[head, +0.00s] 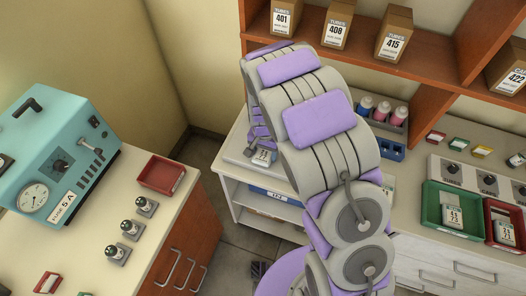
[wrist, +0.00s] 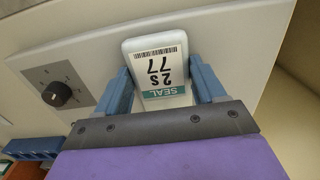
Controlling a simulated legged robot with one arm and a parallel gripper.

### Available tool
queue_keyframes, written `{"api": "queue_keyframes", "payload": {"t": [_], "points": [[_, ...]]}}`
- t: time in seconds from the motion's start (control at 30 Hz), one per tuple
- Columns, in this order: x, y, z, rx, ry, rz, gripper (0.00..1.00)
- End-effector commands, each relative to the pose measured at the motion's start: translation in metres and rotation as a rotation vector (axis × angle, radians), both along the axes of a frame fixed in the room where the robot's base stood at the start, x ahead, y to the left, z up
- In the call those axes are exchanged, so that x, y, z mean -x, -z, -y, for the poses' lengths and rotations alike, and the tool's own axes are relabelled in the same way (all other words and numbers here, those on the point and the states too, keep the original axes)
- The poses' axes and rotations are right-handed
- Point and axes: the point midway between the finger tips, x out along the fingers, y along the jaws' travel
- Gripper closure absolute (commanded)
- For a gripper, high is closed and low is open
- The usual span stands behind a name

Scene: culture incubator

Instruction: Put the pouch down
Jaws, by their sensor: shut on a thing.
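The pouch (wrist: 158,92) is pale grey-white, with a label reading SEAL, 2S and 77 and a barcode. In the wrist view it sits between the two blue fingers of my gripper (wrist: 162,82), which is shut on it. In the head view a small labelled white piece, seemingly the pouch (head: 263,157), shows beside my arm, low over a pale plate (head: 238,152) on the back counter. My arm hides most of my gripper there. I cannot tell if the pouch touches the surface beneath.
The wrist view shows a grey panel with a black knob (wrist: 57,94) and a blue rack (wrist: 35,147). Bottles (head: 383,111) stand on the counter right of my arm. A green tray (head: 455,211) and a red tray (head: 505,222) sit farther right. A shelf with boxes (head: 337,24) is above.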

Motion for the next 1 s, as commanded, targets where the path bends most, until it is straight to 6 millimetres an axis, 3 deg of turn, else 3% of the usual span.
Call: {"api": "queue_keyframes", "payload": {"t": [0.27, 0.3, 0.53, 0.87, 1.0], "points": [[0.0, 0.002, -0.004, 0.004, -0.001, -0.001, 0.61], [0.0, 0.002, -0.004, 0.004, -0.001, 0.0, 0.27], [0.0, 0.002, -0.004, 0.004, -0.001, 0.0, 0.05], [0.0, -0.001, -0.001, 0.001, 0.0, 0.001, 0.05], [-0.001, -0.012, -0.003, 0.002, -0.001, 0.002, 0.05]]}}
